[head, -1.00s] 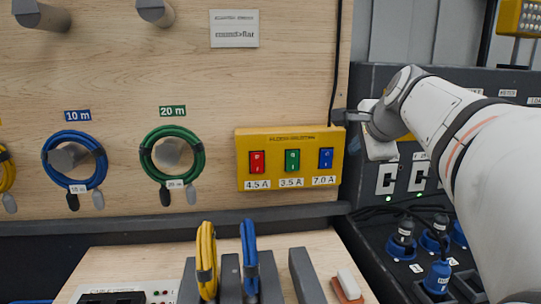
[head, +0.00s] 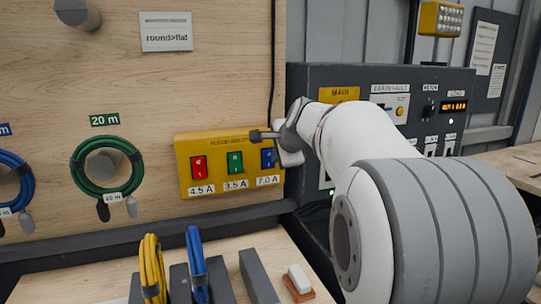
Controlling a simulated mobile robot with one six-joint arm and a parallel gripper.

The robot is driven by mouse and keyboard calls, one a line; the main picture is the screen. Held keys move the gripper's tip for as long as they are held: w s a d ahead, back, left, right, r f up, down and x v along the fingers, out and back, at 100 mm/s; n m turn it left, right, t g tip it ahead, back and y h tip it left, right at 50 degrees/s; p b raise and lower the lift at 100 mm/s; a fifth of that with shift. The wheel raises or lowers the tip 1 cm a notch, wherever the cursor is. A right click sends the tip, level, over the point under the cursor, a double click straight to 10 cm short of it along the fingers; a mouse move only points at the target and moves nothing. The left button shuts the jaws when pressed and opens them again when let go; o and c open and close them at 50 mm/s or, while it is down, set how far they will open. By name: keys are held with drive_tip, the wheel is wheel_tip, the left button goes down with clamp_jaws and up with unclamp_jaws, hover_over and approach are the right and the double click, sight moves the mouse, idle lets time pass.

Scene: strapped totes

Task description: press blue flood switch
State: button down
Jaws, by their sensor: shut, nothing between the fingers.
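The blue flood switch (head: 268,159) is the rightmost of three rocker switches on a yellow box (head: 218,195) on the wooden wall, above a 7.0 A label. A red switch (head: 199,168) marked 4.5 A and a green switch (head: 235,163) marked 3.5 A are to its left. My gripper (head: 256,135) is shut and empty. Its tip points left, in front of the box's upper right part, just above the blue switch in the picture. My wrist covers the box's right edge. I cannot tell whether the fingertips touch the box.
A dark panel (head: 310,85) with a yellow MAIN label stands to the right behind my arm. A green cable coil (head: 75,165) hangs at left. Yellow (head: 150,270) and blue (head: 197,265) cables stand in grey dividers on the bench below.

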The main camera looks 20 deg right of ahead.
drive_tip(key=shift+w+r, duration=0.1)
drive_tip(key=shift+w, duration=0.4)
drive_tip(key=shift+w+r+g+p, duration=0.15)
drive_tip(key=shift+w+g+p, duration=0.15)
drive_tip(key=shift+p, duration=0.85)
drive_tip(key=shift+r, duration=0.1)
drive_tip(key=shift+r+p, duration=0.65)
drive_tip(key=shift+p, duration=0.05)
